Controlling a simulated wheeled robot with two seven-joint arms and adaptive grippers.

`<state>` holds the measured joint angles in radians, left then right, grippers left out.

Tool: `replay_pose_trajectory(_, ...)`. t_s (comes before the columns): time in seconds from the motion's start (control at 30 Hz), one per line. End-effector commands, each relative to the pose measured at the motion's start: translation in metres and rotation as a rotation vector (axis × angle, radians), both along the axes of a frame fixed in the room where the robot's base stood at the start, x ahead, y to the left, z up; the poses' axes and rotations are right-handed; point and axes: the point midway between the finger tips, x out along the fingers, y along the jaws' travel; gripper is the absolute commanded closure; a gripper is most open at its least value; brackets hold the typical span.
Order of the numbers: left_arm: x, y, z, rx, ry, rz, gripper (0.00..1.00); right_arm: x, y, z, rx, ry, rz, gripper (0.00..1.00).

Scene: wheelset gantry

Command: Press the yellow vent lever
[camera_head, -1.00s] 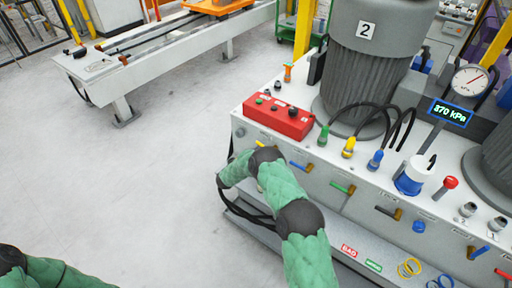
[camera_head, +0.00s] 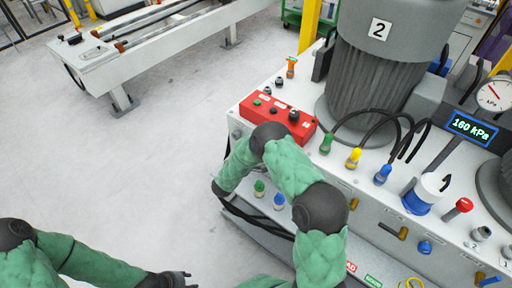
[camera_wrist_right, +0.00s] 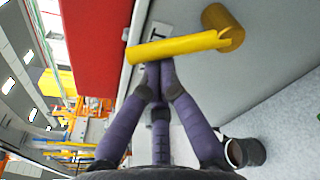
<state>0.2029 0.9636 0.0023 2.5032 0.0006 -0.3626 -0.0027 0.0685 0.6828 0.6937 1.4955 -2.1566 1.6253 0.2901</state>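The yellow vent lever (camera_wrist_right: 180,47) shows in the right wrist view, lying across the upper middle, with a brass-coloured pivot (camera_wrist_right: 222,26) at its right. The purple fingers of my right gripper (camera_wrist_right: 157,68) are together, their tips at the lever's near edge and apparently touching it. In the head view my right arm hides the lever and the right gripper, beside the panel's front face. The pressure display (camera_head: 471,128) reads 160 kPa, under a round dial gauge (camera_head: 493,96). My left gripper (camera_head: 172,279) is at the bottom edge, away from the panel; its fingers are unclear.
A red control box (camera_head: 277,118) sits on the panel top, above my right forearm. Green (camera_head: 326,143), yellow (camera_head: 353,158) and blue (camera_head: 382,174) hose connectors stand beside it, before the large grey cylinder marked 2 (camera_head: 375,80).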

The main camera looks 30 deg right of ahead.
Motion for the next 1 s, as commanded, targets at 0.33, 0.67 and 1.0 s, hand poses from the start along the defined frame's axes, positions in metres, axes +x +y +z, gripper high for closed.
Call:
replay_pose_trajectory(0.33,0.0,0.0,-0.006,0.0,0.001,0.0,0.6,-0.012,-0.006,0.011,-0.001,0.0,-0.001,1.0)
replay_pose_trajectory(0.67,0.0,0.0,-0.008,0.0,0.0,0.0,0.6,-0.02,-0.008,0.014,0.0,0.001,0.0,1.0)
replay_pose_trajectory(1.0,0.0,0.0,-0.009,0.0,0.0,0.0,0.6,-0.021,-0.009,0.015,0.0,0.001,0.0,1.0)
